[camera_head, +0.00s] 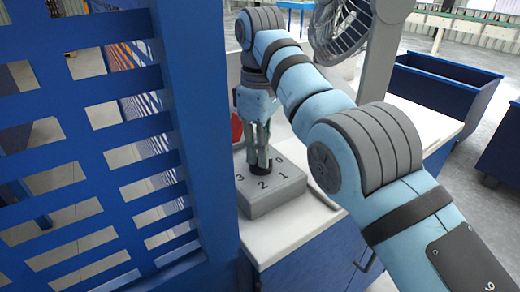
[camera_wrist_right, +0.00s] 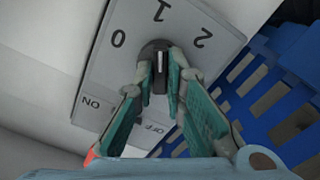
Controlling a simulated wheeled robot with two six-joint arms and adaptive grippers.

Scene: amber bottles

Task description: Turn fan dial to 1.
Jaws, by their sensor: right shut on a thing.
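The fan's grey control box (camera_head: 278,197) sits on the white counter, with the numbers 0 to 3 around a dark dial (camera_head: 263,169). My right gripper (camera_head: 262,160) points down over the box and its fingers are shut on the dial. In the right wrist view the gripper (camera_wrist_right: 162,78) has its fingertips on both sides of the dark dial (camera_wrist_right: 153,46). The white line on the dial runs roughly toward the 1. The ON and OFF marks show partly behind the fingers. The left gripper is not in view.
The grey fan head (camera_head: 345,28) and its post stand behind my right arm. A blue slatted panel (camera_head: 185,110) rises close on the left of the box. A red thing (camera_head: 236,127) shows partly behind the gripper. Blue bins (camera_head: 440,85) stand at the right.

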